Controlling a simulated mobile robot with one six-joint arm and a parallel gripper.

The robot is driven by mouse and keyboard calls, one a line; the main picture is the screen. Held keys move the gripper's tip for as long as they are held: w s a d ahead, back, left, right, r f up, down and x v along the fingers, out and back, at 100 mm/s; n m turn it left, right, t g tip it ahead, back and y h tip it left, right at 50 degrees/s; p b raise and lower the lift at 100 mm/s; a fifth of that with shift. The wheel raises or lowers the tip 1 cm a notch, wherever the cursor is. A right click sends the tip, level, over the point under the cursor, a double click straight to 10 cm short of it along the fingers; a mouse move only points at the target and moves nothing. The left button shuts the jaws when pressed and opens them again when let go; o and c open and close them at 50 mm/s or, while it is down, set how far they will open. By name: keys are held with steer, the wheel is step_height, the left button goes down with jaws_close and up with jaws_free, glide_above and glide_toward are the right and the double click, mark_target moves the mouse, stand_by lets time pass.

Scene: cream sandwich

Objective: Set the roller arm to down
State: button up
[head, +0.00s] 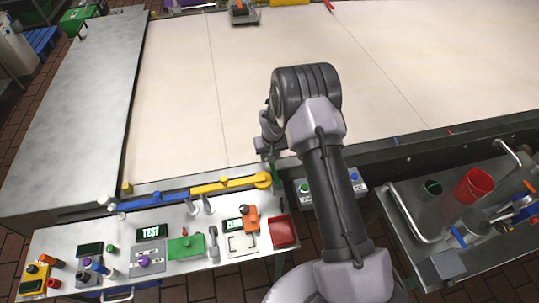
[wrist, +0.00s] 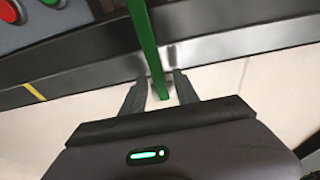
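A narrow green bar (wrist: 147,40) runs from the top of the wrist view down between my fingers. I take it for the roller arm, but no roller shows on it. My gripper (wrist: 156,84) is open, with one finger on each side of the bar and a gap visible at least on the left. In the head view the green bar (head: 275,178) is a small upright piece at the belt's front edge, right of the yellow bar (head: 225,185). My gripper is there too, mostly hidden behind my own arm. I cannot tell the bar's up or down setting.
A control bench (head: 110,240) with switches, a "TEST" display and a red tray (head: 282,231) stands in front of the belt (head: 170,110). A tool cart (head: 400,200) with a red cup is at right.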

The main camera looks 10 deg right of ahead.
mark_target(272, 165)
steer(key=shift+w, duration=0.1)
steer(key=shift+r, duration=0.3)
steer(key=p+v, duration=0.1)
steer(key=v, duration=1.6)
steer(key=shift+f, duration=0.1)
steer(key=s+a+r+m+t+b, duration=0.1)
steer(key=s+r+m+b, duration=0.1)
steer(key=s+r+b, duration=0.45)
steer(key=s+a+f+m+t+y+b, duration=0.1)
steer(key=s+f+b, duration=0.1)
steer(key=s+b, duration=0.5)
steer(key=s+a+f+m+t+y+b, duration=0.1)
steer(key=s+b, duration=0.6)
steer(key=s, duration=1)
steer(key=shift+a+f, duration=0.4)
steer(key=shift+a, duration=0.25)
